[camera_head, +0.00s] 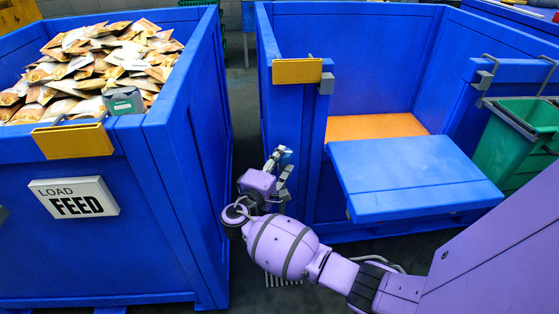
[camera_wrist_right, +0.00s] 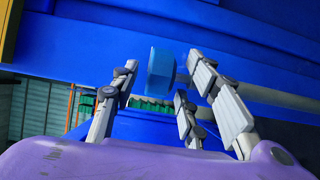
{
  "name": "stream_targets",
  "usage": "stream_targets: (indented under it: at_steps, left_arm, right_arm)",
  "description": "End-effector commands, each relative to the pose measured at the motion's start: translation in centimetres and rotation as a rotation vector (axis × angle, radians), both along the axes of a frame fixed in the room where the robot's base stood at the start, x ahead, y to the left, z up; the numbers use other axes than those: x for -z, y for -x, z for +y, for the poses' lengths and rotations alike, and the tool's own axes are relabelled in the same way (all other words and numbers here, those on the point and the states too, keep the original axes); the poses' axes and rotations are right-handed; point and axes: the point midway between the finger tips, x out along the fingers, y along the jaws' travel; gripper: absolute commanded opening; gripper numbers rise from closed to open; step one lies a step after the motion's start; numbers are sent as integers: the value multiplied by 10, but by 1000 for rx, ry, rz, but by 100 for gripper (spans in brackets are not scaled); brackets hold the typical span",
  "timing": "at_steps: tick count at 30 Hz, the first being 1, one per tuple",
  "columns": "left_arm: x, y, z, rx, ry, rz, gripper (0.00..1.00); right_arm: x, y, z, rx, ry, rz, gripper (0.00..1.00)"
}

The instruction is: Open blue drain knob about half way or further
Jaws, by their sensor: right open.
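The blue drain knob (camera_wrist_right: 160,72) shows in the right wrist view, lighter blue than the bin wall behind it. It sits between the fingers of my right gripper (camera_wrist_right: 165,85), which is open around it; whether any finger touches it I cannot tell. In the head view my right gripper (camera_head: 279,160) is at the front left corner of the right blue bin (camera_head: 293,130), and the light blue knob (camera_head: 285,154) is partly hidden by the fingers. My left gripper is not in view.
A blue bin (camera_head: 180,150) full of packets, labelled "LOAD FEED" (camera_head: 74,197), stands at left. A narrow floor gap separates the bins. The right bin has a lowered blue flap (camera_head: 410,175) and orange floor (camera_head: 375,126). A green bin (camera_head: 503,143) hangs at right.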

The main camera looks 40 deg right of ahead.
Motion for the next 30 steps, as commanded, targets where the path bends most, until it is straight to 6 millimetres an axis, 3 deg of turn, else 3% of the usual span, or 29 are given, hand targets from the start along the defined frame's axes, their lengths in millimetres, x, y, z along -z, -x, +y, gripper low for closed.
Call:
stream_targets:
  at_steps: [12, 21, 26, 30]
  left_arm:
    - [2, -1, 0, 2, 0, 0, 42]
    - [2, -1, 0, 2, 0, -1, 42]
    - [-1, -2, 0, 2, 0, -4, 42]
    - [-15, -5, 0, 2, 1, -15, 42]
  right_arm:
    - [0, -5, -10, 0, -2, 0, 41]
    - [0, -5, -10, -1, -2, 1, 2]
    - [-1, -4, -11, -16, 0, 1, 0]
    - [-4, -1, -13, -118, 1, 1, 0]
